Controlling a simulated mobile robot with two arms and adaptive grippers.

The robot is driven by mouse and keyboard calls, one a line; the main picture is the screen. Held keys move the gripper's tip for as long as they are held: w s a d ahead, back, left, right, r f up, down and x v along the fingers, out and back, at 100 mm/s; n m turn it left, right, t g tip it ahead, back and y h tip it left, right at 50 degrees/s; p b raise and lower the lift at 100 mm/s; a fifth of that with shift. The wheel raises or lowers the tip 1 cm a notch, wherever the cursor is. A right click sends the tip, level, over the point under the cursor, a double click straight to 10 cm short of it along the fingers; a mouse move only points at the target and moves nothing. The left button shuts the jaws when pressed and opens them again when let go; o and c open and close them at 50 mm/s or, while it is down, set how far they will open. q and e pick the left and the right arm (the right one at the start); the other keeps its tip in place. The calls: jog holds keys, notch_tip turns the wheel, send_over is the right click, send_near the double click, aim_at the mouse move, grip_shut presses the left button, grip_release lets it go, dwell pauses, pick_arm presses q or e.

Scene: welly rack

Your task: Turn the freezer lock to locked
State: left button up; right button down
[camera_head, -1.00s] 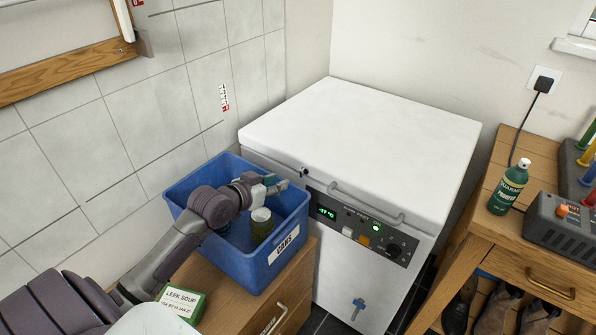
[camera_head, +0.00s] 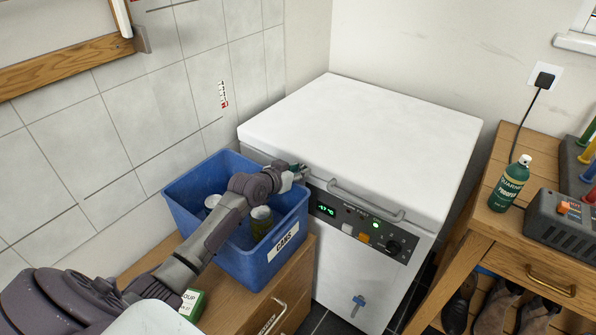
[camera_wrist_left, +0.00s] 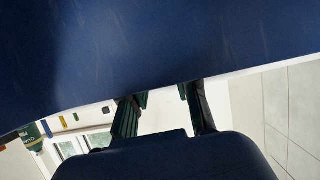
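The white chest freezer (camera_head: 375,135) stands against the back wall with its lid shut. Its control panel (camera_head: 360,235) has a green display, a lit green lamp and a black round knob (camera_head: 394,247). My left gripper (camera_head: 299,171) is at the front left edge of the freezer lid, above the blue crate's rim. It covers the spot of a small dark fitting, possibly the lock, so its setting is hidden. In the left wrist view its fingers (camera_wrist_left: 162,103) look apart with nothing visible between them; a blue surface hides the tips. My right gripper is out of view.
The blue crate (camera_head: 240,268) with cans stands on a wooden cabinet (camera_head: 255,305) under my left arm. A lid handle (camera_head: 365,205) sticks out right of my gripper. A blue tap-like part (camera_head: 358,304) is low on the freezer. A wooden bench (camera_head: 480,225) stands right.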

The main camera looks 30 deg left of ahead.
pick_arm(q)
grip_shut()
jog(key=shift+n+h, duration=0.3)
jog(key=shift+n, duration=0.2)
jog(key=shift+o, duration=0.6)
grip_release()
